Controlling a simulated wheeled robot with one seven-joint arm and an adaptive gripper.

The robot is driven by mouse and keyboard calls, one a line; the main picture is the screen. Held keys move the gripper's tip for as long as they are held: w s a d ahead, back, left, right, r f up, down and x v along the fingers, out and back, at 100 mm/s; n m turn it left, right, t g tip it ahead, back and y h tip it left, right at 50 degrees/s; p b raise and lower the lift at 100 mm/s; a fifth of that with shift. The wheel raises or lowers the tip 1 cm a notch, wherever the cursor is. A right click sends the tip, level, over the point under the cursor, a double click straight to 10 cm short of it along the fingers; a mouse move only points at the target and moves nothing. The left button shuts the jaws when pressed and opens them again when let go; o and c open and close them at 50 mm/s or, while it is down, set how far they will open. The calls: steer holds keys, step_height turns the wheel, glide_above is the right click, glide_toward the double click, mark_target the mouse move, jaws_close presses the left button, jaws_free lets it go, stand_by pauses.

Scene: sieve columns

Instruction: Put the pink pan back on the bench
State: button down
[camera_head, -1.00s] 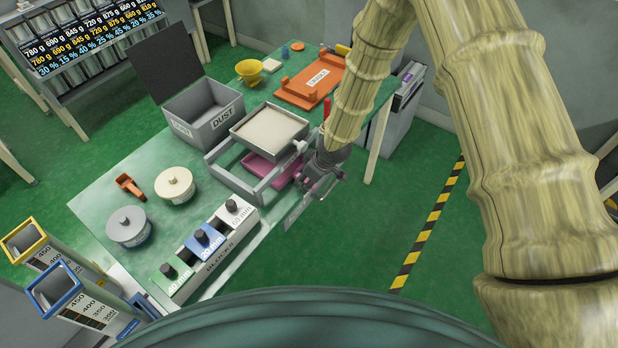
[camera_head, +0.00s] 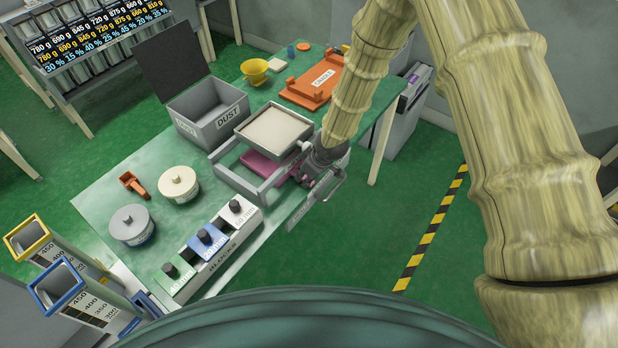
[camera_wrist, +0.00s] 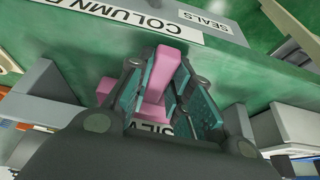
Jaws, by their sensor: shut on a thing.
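The pink pan (camera_head: 262,166) sits low inside the grey sieve stand, under the raised tray; the stand's rails and the tray hide part of it. Whether it touches the bench cannot be told. My gripper (camera_head: 312,176) is at the right side of the stand, near the right edge of the green bench (camera_head: 100,192). In the wrist view, my gripper (camera_wrist: 165,88) is shut on a pink part of the pan (camera_wrist: 163,72), with a finger on each side of it.
The grey stand (camera_head: 238,182) carries a tray of pale material (camera_head: 273,134) above the pan. A grey DUST bin (camera_head: 205,118) stands behind it, with an orange cradle (camera_head: 313,82) at the back right. Labelled blocks (camera_head: 208,247) lie in front. Tubs (camera_head: 178,183) stand left.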

steer(key=shift+w+a, duration=0.2)
steer(key=shift+a, duration=0.05)
steer(key=c, duration=1.2)
jaws_free()
steer(key=v, duration=1.2)
steer(key=shift+f, duration=0.1)
